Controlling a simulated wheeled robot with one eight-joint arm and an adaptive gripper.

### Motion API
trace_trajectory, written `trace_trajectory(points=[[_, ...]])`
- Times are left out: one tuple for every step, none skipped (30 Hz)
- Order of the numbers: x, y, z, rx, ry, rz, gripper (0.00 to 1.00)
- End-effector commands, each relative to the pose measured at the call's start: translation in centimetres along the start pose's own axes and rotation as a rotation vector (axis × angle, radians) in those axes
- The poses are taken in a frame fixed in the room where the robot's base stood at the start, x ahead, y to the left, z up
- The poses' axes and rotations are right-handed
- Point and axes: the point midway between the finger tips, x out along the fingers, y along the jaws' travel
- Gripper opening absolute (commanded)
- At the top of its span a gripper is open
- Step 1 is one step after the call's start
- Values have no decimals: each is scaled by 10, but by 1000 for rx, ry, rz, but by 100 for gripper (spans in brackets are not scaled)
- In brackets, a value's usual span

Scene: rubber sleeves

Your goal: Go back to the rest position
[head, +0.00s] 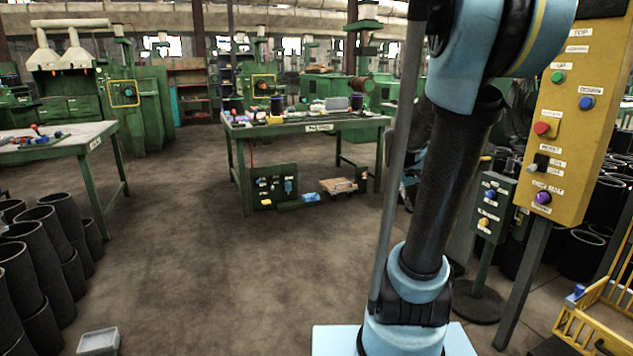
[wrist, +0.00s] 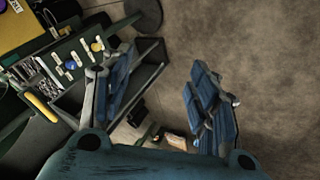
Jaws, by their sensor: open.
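My gripper (wrist: 165,62) shows in the wrist view with its two blue fingers spread wide apart. Nothing is held between them, and brown floor shows in the gap. In the head view my blue and black arm stands upright at the right of centre. The gripper is mostly hidden there behind the arm, with only a bit of blue beside it.
A yellow control panel (head: 568,110) and a green button box (head: 487,212) stand close right of my arm. A green workbench (head: 300,128) stands ahead, another table (head: 75,145) at left. Black sleeves (head: 40,240) stand at lower left. The middle floor is clear.

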Motion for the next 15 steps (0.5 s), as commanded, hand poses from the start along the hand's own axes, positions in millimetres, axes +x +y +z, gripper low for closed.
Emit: trace_trajectory(points=[[-6,-8,13,1,-5,-24,54],[-10,-13,20,2,-9,-38,54],[-14,-19,30,4,-15,-58,54],[-17,-24,37,5,-19,-71,54],[-20,-29,44,6,-23,-86,54],[-23,-35,54,7,-28,-105,54],[-26,-40,61,8,-32,-120,54],[-28,-44,68,8,-37,-134,54],[-32,-51,78,9,-43,-154,54],[-34,-55,85,9,-47,-167,54],[-36,-60,92,10,-51,-183,54],[-39,-66,102,10,-58,-201,54],[-41,-71,109,10,-63,-216,54],[-43,-76,117,10,-67,-230,54],[-45,-82,126,10,-73,-250,54]])
